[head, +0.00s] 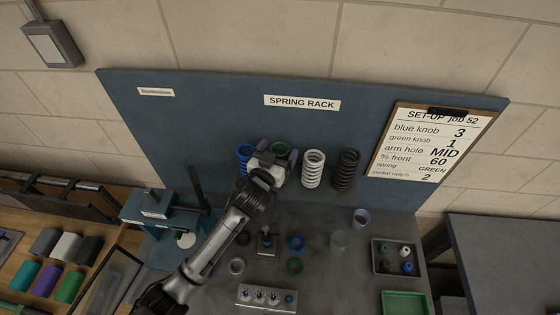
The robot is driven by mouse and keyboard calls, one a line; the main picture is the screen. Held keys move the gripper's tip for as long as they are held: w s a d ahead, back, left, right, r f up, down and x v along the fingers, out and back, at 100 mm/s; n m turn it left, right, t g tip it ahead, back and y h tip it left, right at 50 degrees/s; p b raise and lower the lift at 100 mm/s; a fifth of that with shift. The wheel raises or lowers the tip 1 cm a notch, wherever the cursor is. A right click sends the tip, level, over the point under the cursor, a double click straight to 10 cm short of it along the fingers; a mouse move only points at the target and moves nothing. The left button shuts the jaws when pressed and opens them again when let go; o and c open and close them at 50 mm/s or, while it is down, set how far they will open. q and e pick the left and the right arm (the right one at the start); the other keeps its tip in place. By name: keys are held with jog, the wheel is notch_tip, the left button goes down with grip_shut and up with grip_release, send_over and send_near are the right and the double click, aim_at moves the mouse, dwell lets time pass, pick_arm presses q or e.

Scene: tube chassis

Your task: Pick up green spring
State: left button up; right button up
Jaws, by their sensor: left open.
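The green spring (279,149) stands in the spring rack row, between the blue spring (244,153) and the white spring (313,168). My left gripper (272,158) is open at the green spring and hides much of it, with a finger to either side in the picture. I cannot tell whether the fingers touch it. My right gripper is not in view.
A black spring (345,170) stands right of the white one. Rings, small cups and a knob panel (266,297) lie on the bench. A grey tray (374,258) holds several small knobs. A clipboard (430,143) on the backboard reads spring GREEN.

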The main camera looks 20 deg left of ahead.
pick_arm(q)
jog(key=shift+w+f, duration=0.1)
jog(key=shift+w, duration=0.55)
jog(key=c, duration=1.6)
